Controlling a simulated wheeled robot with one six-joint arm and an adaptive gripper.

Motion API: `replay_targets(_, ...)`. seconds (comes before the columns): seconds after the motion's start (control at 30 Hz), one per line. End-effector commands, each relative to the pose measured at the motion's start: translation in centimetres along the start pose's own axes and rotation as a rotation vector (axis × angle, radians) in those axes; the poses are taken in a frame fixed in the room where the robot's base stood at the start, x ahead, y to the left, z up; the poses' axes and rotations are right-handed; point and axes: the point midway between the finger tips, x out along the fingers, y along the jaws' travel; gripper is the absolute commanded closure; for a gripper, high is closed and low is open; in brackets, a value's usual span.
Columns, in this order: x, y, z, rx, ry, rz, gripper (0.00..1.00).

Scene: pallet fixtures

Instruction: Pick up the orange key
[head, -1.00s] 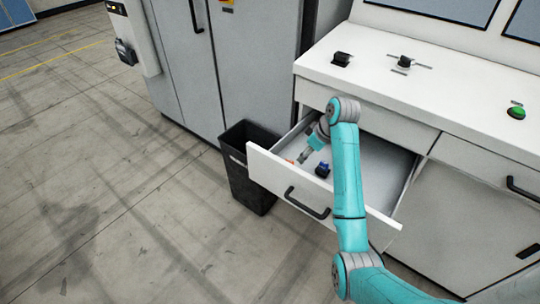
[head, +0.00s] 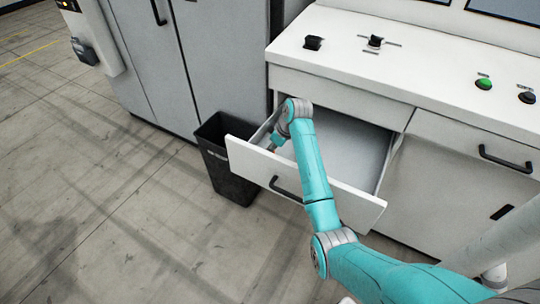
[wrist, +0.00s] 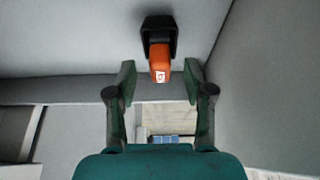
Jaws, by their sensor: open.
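The orange key (wrist: 160,62) shows in the wrist view. Its orange end has a white mark and faces my gripper, with a black part (wrist: 158,28) around its far side. My gripper (wrist: 161,82) is open, and nothing is held. Its two green fingertips are either side of the key's near end in the picture; whether they reach around it in depth I cannot tell.
The drawer's white front (head: 300,180) and its grey side walls stand close around my gripper. A black bin (head: 228,165) stands left of the drawer. The white worktop (head: 420,65) with black knobs and a green button (head: 484,84) is above. The drawer's right part looks empty.

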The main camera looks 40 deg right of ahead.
Motion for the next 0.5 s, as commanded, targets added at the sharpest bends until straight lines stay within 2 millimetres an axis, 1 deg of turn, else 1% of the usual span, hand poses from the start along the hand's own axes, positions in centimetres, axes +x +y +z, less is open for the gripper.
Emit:
replay_targets(0.03, 0.7, -0.1, 0.0, 0.000, -0.002, -0.002, 0.48)
replay_targets(0.17, 1.8, -0.1, 0.0, 0.000, -0.001, -0.001, 0.48)
replay_targets(0.43, 2.0, 0.0, 0.0, 0.000, 0.000, 0.000, 0.48)
replay_targets(0.47, 2.0, -0.1, 0.0, 0.000, 0.000, 0.000, 0.53)
replay_targets(0.5, 2.0, -0.1, 0.0, 0.000, 0.000, 0.000, 0.63)
